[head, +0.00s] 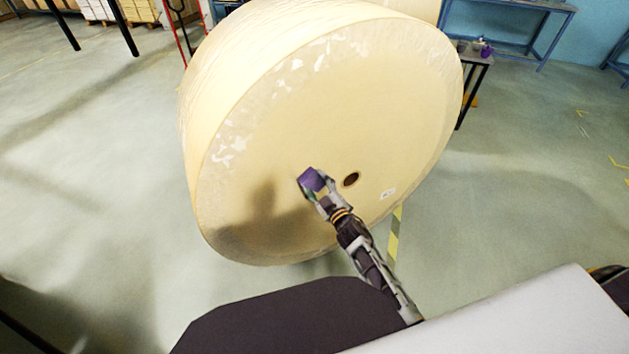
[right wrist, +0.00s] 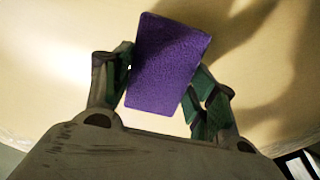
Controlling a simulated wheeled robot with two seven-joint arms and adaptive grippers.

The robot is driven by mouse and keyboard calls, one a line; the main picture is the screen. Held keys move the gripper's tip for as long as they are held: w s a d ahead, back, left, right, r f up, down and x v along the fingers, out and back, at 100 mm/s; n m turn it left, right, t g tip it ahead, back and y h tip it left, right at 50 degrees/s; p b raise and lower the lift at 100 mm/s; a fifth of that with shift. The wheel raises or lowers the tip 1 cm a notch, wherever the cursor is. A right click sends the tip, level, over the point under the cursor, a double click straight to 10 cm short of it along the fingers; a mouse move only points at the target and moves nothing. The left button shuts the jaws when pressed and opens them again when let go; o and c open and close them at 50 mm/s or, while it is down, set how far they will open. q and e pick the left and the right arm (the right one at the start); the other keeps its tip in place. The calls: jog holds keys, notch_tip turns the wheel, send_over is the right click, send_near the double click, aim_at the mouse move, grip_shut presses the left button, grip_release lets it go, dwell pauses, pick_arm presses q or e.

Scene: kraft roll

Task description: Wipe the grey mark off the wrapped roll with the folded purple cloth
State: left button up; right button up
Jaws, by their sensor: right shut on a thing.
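The wrapped roll (head: 310,110) is a huge cream cylinder whose flat end face fills the middle of the head view. My right gripper (head: 316,186) is in front of that face, left of its dark core hole (head: 351,179). It is shut on the folded purple cloth (head: 311,179). In the right wrist view the cloth (right wrist: 167,64) is held slightly tilted between the green-padded fingers, with the roll's face (right wrist: 60,40) behind it. I cannot tell whether the cloth touches the face. Shadows darken the face's lower left; I cannot make out a separate grey mark. My left gripper is not in view.
A small dark side table (head: 474,58) with a few small items stands right of the roll. Blue benches (head: 510,28) are at the back right, and shelves with boxes are at the back left. Open green floor (head: 90,170) lies on both sides.

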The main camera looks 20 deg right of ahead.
jog(key=shift+p+v, duration=0.65)
jog(key=shift+v, duration=1.4)
jog(key=shift+s, duration=0.15)
jog(key=p+v, duration=0.1)
jog(key=v, duration=0.1)
jog(key=shift+s+d, duration=0.1)
jog(key=shift+s, duration=0.25)
